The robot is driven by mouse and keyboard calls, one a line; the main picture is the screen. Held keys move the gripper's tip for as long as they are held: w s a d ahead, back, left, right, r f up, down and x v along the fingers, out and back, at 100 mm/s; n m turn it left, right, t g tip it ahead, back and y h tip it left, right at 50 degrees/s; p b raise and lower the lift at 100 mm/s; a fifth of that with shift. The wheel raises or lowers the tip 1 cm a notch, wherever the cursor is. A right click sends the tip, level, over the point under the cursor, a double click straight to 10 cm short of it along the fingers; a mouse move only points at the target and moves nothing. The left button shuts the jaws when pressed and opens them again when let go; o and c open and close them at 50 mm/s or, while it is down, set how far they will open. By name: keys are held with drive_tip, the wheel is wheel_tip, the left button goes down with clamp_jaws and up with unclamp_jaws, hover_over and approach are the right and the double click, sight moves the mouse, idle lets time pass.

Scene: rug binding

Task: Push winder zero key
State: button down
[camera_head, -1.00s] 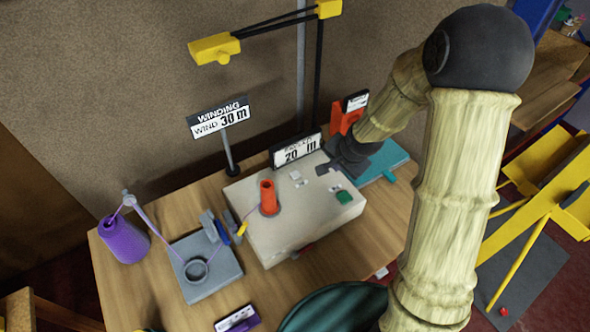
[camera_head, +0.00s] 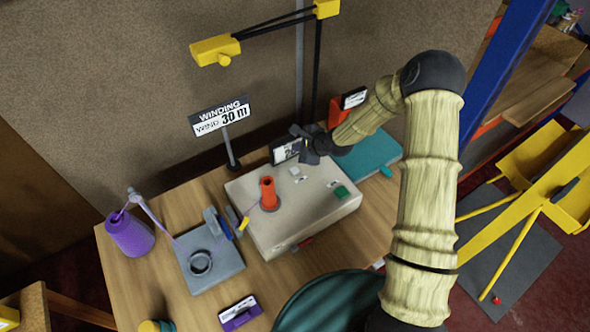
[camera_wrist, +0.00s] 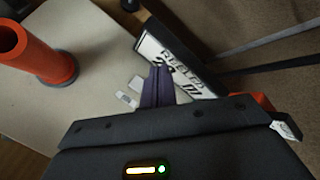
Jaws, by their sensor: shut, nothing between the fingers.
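The winder (camera_head: 290,220) is a pale box on the wooden table, with an orange spool (camera_head: 268,194) standing on it. Small light keys (camera_head: 298,176) sit on its top, and a green key (camera_head: 341,192) lies to their right. Which key is the zero key cannot be read. The winder's display (camera_head: 281,152) stands at its back edge and is partly hidden by my gripper. My gripper (camera_head: 307,150) is shut and empty above the back of the winder. In the wrist view its dark fingers (camera_wrist: 157,86) are just beside the light keys (camera_wrist: 127,98) and in front of the display (camera_wrist: 170,62).
A purple cone (camera_head: 130,235) and a grey block with a ring (camera_head: 210,262) are to the left. A teal pad (camera_head: 370,152) lies to the right. A yellow lamp arm (camera_head: 217,50) hangs above.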

drive_tip(key=b, duration=0.6)
hover_over(297, 172)
wheel_tip(297, 172, down, 7)
drive_tip(key=shift+w+f, duration=0.1)
drive_tip(key=shift+w, duration=0.05)
drive_tip(key=shift+f+b, duration=0.4)
drive_tip(key=shift+f, duration=0.4)
drive_tip(key=shift+d, duration=0.15)
drive_tip(key=shift+f, duration=0.15)
idle(0.8)
drive_tip(key=shift+f, duration=0.25)
